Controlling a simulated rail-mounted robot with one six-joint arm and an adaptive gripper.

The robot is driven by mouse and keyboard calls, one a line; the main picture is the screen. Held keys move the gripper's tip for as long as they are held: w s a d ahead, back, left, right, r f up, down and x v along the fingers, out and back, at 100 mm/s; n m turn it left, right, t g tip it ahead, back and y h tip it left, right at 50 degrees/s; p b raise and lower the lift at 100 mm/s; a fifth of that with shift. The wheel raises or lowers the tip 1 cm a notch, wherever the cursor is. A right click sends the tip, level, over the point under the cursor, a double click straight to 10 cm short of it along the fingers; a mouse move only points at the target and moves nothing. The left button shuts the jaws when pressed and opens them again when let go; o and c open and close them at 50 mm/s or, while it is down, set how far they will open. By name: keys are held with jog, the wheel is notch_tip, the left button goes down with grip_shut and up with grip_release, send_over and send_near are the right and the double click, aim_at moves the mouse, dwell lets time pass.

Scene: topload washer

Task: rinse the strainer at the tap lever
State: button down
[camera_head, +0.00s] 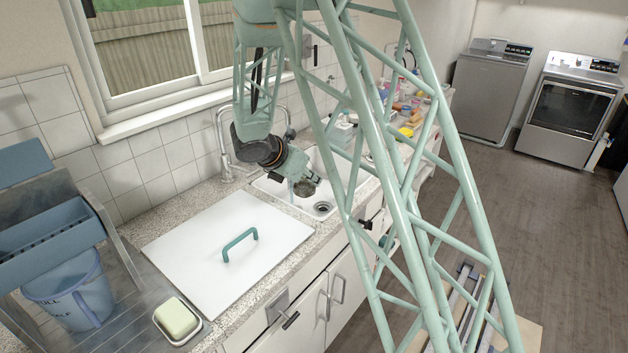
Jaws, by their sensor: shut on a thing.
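My gripper (297,181) hangs over the sink (344,172), pointing down and right. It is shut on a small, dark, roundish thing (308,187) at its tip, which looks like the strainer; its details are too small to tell. The chrome tap (221,130) rises behind the sink and arches over toward my arm. My arm hides part of the tap, and I cannot make out its lever clearly. A thin bluish streak, perhaps water, shows beside my gripper. The round drain (322,208) is visible in the basin below and to the right of my gripper.
A white board with a green handle (240,245) covers the counter left of the sink. A soap dish (178,320), a blue bucket (75,290) and a rack (40,215) stand further left. Several small items crowd the counter beyond the sink. The floor at right is mostly clear.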

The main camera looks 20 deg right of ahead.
aim_at(309, 186)
jog(key=w+d+f+p, duration=0.1)
jog(key=w+p, duration=0.4)
jog(key=w, duration=0.8)
jog(key=shift+d+f, duration=0.35)
jog(key=shift+f, duration=0.4)
dwell(0.4)
dwell(0.4)
jog(key=shift+d, duration=0.6)
dwell(0.7)
jog(key=shift+a, duration=0.6)
dwell(0.5)
jog(key=shift+s+a+b, duration=0.15)
jog(key=shift+s+b, duration=0.7)
jog(key=shift+s, duration=0.45)
jog(key=shift+s+a+b, duration=0.2)
jog(key=shift+s+b, duration=0.65)
jog(key=shift+s, duration=0.45)
jog(key=shift+s+a+b, duration=0.15)
jog(key=shift+s+b, duration=0.7)
jog(key=shift+s, duration=0.45)
